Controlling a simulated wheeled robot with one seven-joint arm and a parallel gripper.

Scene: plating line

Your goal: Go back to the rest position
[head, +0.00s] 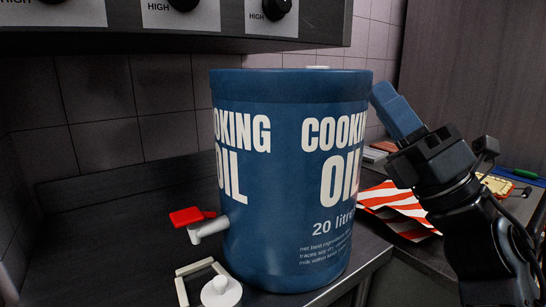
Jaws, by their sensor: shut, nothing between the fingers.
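My gripper (397,112) is at the right of the head view, raised beside the right side of a large blue cooking oil drum (285,215). Its blue fingers are together with nothing between them, pointing up and to the left. I cannot tell whether the fingertips touch the drum or are apart from it. My black arm reaches up from the lower right corner.
The drum stands upright on a dark counter (120,235), its red-handled tap (195,218) facing left. A white knobbed object (221,291) lies in front. Red-and-white striped paper (400,208) lies behind my arm. A control panel with knobs (276,8) overhangs the top left.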

